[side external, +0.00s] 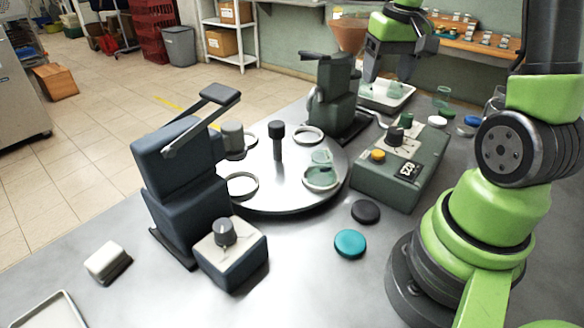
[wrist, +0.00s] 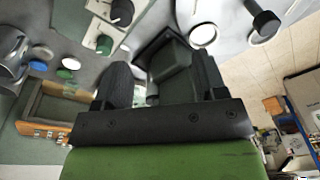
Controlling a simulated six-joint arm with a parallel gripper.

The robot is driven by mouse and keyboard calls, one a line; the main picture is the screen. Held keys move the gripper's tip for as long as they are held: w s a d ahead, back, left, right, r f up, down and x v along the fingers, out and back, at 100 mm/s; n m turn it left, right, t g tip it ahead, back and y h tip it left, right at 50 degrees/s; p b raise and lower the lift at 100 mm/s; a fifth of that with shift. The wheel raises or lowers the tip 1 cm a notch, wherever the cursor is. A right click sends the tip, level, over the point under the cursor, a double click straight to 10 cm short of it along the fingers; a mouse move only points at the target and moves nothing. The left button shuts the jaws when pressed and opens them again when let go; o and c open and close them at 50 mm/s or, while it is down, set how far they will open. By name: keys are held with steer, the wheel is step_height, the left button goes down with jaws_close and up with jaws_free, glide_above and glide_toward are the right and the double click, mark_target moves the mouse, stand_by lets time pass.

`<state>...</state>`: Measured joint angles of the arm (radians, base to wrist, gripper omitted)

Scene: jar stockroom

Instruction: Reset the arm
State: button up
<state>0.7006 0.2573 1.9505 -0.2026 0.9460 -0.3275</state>
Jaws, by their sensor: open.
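My gripper (side external: 388,74) is at the back of the table, raised near the white tray (side external: 388,95) and beside the rear dark green press (side external: 335,95). Its jaws are open, and I see nothing held between them. In the wrist view, the two dark fingers (wrist: 160,78) stand apart, with the dark green machine body between and beyond them. The round metal turntable (side external: 275,185) with white rings stands in the middle of the table. A greenish glass jar (side external: 321,172) sits in its right front ring.
A dark blue press (side external: 180,180) and a knob box (side external: 231,255) stand at front left. A control box (side external: 400,165) with a yellow button is right of the turntable. A teal lid (side external: 350,243) and a black lid (side external: 366,211) lie in front. The front table is mostly clear.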

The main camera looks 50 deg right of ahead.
steer(key=s+a+r+n+t+y, duration=0.1)
steer(key=s+a+r+t, duration=0.2)
steer(key=a, duration=0.7)
steer(key=s+a+r+n+t+y, duration=0.1)
steer(key=s+a+r, duration=0.4)
steer(key=a, duration=0.5)
steer(key=shift+a+r+n+t+y, duration=0.2)
steer(key=shift+a+n+t+y, duration=0.15)
steer(key=shift+n+t, duration=0.5)
